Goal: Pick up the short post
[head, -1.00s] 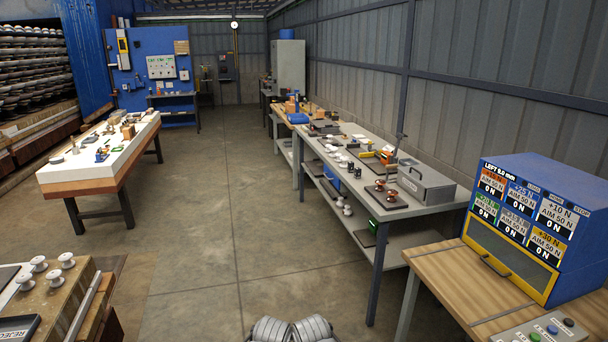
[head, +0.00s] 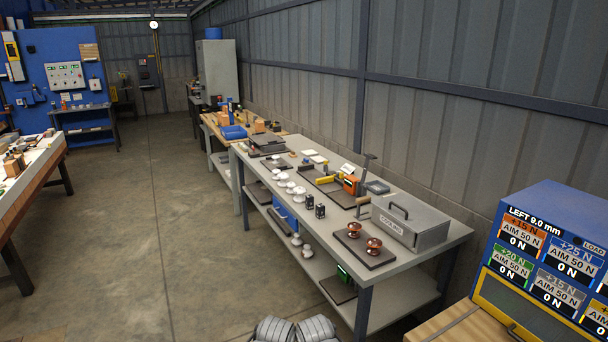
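I cannot pick out the short post for certain at this distance. Several small white insulator pieces (head: 291,187) stand along the left side of the long grey bench (head: 428,238). Two brown insulator pieces (head: 374,245) stand on a dark plate (head: 352,249) near the bench's front end. Two small black pieces (head: 320,211) stand beside the white ones.
A grey lidded box (head: 425,233) sits at the bench's right edge. A blue display cabinet (head: 560,215) stands at the right on a wooden table (head: 440,328). A white-topped table (head: 35,160) is cut off at left. The concrete floor (head: 165,220) between is clear.

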